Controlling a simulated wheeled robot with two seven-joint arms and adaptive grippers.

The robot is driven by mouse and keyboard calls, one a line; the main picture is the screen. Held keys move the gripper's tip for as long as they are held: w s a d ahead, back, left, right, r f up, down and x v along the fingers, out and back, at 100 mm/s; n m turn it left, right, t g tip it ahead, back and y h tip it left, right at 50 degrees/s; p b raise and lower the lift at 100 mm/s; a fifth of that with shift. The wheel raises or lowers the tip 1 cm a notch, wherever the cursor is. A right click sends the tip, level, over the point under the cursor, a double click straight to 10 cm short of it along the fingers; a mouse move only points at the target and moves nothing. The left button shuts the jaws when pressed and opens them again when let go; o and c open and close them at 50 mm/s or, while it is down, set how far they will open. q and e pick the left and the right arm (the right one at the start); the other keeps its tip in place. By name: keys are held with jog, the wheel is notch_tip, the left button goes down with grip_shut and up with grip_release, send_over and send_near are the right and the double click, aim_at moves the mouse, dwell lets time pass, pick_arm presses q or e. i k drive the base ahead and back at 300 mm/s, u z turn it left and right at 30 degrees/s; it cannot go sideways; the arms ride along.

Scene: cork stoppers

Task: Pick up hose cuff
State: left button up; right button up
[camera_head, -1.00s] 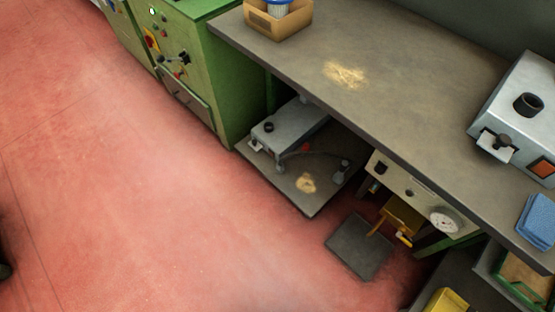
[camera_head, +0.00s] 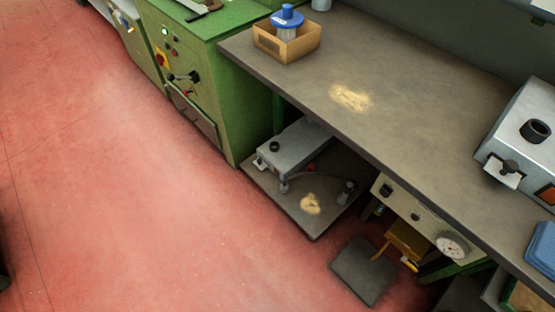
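I cannot single out the hose cuff with certainty. A thin dark hose crosses the low shelf (camera_head: 260,188) under the bench and ends at a small grey upright cylinder (camera_head: 347,190), which may be the cuff. A black round collar (camera_head: 535,130) on the grey metal box at the right is another short cuff-like part. Neither of my grippers is in view.
The grey bench top (camera_head: 420,120) carries a wooden box (camera_head: 287,45) with a blue-topped container (camera_head: 287,17). A green cabinet (camera_head: 200,90) stands left of the bench. A dark pad (camera_head: 363,270) lies on the red floor (camera_head: 130,200). The floor at left is open.

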aim_at(283, 189)
jog(key=z, duration=0.05)
jog(key=k, duration=0.4)
jog(key=u, duration=1.05)
jog(key=i, duration=1.65)
jog(key=z, duration=1.1)
jog(key=i, duration=0.75)
jog(key=z, duration=0.8)
